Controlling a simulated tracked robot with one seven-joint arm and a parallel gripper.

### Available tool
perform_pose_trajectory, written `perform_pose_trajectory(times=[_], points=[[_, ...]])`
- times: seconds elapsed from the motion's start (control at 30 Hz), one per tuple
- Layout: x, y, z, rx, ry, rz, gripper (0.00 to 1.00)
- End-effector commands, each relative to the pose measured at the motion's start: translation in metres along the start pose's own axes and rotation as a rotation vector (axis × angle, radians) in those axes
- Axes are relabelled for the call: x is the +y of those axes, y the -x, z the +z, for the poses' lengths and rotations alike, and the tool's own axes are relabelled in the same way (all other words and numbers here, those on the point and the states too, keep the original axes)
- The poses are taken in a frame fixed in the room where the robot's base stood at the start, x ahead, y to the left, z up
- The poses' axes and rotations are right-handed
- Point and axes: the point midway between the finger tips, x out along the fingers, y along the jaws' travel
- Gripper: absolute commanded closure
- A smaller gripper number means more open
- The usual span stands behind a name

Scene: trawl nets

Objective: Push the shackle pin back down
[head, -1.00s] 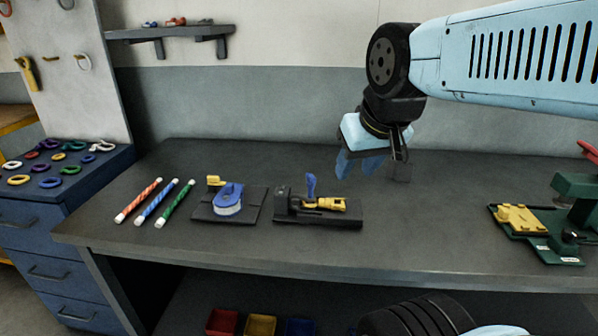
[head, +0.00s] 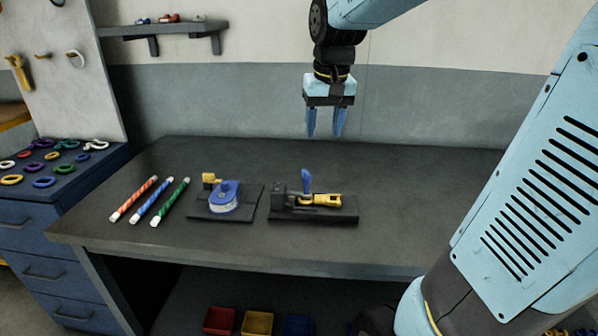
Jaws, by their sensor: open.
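The shackle (head: 322,200) is yellow and lies in a dark fixture (head: 330,216) on the workbench. A blue upright piece (head: 306,181), which looks like the shackle pin, stands up beside the yellow part, at its left end. How deep it sits in the shackle is too small to tell. My gripper (head: 326,123) is open and empty, its two blue fingers pointing straight down. It is in the air above and behind the fixture, touching nothing.
A blue and white block on a dark plate (head: 250,212) stands left of the fixture, with a yellow piece behind it. Three striped rods (head: 154,201) lie further left. The bench (head: 420,190) right of the fixture looks clear. Coloured bins (head: 258,322) stand below.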

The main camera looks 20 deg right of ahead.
Motion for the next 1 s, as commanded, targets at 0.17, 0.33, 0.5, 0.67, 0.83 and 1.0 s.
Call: perform_pose_trajectory(times=[0.17, 0.33, 0.5, 0.67, 0.83, 1.0], points=[[-0.006, -0.023, -0.043, -0.089, -0.028, 0.012, 0.48], [-0.01, -0.043, -0.072, -0.149, -0.049, 0.023, 0.48], [-0.012, -0.055, -0.087, -0.183, -0.062, 0.03, 0.48], [-0.013, -0.063, -0.09, -0.193, -0.065, 0.032, 0.48], [-0.012, -0.083, -0.085, -0.193, -0.065, 0.032, 0.48], [-0.011, -0.113, -0.08, -0.193, -0.064, 0.032, 0.48]])
